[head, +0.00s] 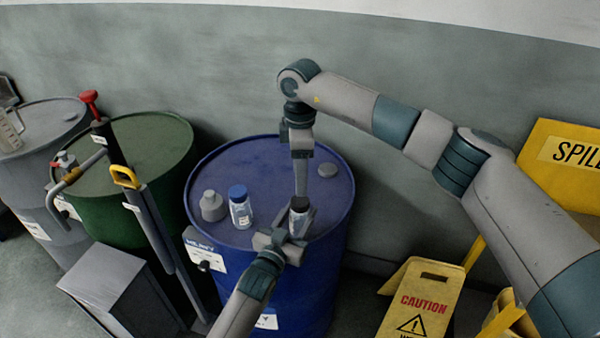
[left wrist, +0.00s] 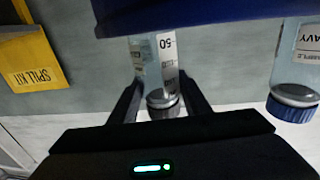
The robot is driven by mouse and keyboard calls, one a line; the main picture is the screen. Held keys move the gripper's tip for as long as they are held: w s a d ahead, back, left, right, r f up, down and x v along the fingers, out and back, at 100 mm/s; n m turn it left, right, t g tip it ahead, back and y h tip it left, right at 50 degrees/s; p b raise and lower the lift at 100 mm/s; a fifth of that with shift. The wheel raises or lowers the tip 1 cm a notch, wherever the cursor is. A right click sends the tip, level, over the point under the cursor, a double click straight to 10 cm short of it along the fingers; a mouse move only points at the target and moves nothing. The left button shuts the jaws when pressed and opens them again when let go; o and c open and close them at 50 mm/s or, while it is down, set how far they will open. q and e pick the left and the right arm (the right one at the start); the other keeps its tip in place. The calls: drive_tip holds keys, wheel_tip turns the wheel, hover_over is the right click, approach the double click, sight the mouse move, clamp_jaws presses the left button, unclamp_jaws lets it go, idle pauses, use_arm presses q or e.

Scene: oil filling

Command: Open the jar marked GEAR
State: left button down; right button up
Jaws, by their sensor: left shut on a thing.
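A small clear jar with a dark cap (head: 299,204) stands near the front right of the blue drum's top. My left gripper (head: 290,228) is shut around it; the left wrist view shows the fingers on both sides of the jar (left wrist: 152,62), close to its cap. Its white label shows "50"; I cannot read GEAR on it. My right gripper (head: 302,185) points down at the dark cap from above or behind; its fingertips are unclear and contact cannot be told. A jar with a blue cap (head: 239,207) stands to the left; its label in the left wrist view (left wrist: 308,42) reads partly "AVY".
A grey container (head: 212,206) stands left of the blue-capped jar on the blue drum (head: 270,166). A green drum (head: 130,158) with pump handles and a grey drum (head: 38,130) stand left. A yellow caution sign (head: 424,300) and yellow spill kit (head: 565,150) are right.

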sight(300, 200)
drive_tip(key=shift+f, duration=3.9)
drive_tip(key=c, duration=1.1)
drive_tip(key=shift+n, duration=0.3)
